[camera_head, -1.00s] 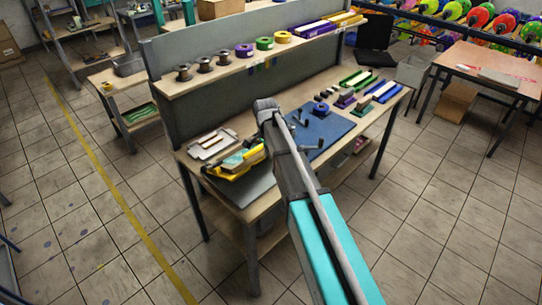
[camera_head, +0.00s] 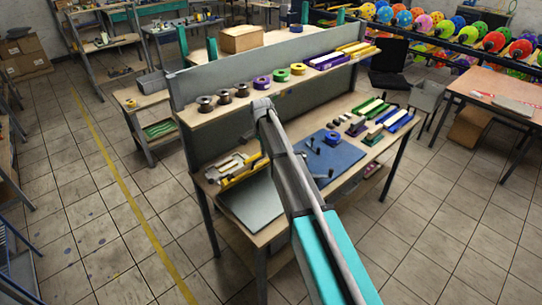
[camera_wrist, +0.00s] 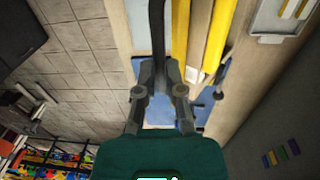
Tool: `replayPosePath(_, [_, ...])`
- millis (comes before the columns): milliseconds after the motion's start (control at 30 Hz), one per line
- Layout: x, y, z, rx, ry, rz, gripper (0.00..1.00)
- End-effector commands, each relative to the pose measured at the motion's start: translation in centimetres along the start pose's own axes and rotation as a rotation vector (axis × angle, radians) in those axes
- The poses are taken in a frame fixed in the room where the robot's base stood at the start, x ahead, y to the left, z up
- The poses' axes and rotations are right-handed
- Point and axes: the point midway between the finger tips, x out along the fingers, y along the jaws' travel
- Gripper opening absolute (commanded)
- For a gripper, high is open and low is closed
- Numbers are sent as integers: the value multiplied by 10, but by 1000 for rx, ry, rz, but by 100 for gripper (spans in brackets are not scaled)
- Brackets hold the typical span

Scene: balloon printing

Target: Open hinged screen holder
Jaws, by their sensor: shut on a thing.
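My gripper (camera_wrist: 158,76) is shut on a dark bar (camera_wrist: 157,35) in the wrist view. The bar runs up beside yellow strips (camera_wrist: 180,30) and looks like part of the hinged screen holder. In the head view, the holder's yellow edge (camera_head: 238,178) shows at the left end of the workbench, tilted up behind a flat grey plate (camera_head: 254,204). My arm covers part of this area, and my gripper cannot be made out in the head view. How far the holder is open cannot be told exactly.
A blue mat (camera_head: 335,160) with dark clamps (camera_head: 312,144) lies right of the plate. Squeegees and ink blocks (camera_head: 378,125) stand further right. A shelf (camera_head: 215,112) with spools and tape rolls overhangs the back. The tiled floor (camera_head: 440,215) in front is clear.

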Motion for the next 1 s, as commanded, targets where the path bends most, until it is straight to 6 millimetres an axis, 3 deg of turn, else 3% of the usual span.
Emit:
replayPosePath(33, [-5, -17, 2, -6, -3, -20, 0])
replayPosePath(233, [-12, -31, 4, -8, -3, -20, 0])
replayPosePath(833, [-14, -38, 7, -11, -3, -20, 0])
replayPosePath(867, [-14, -38, 7, -11, -3, -20, 12])
replayPosePath(1000, [-15, -38, 6, -10, -3, -20, 38])
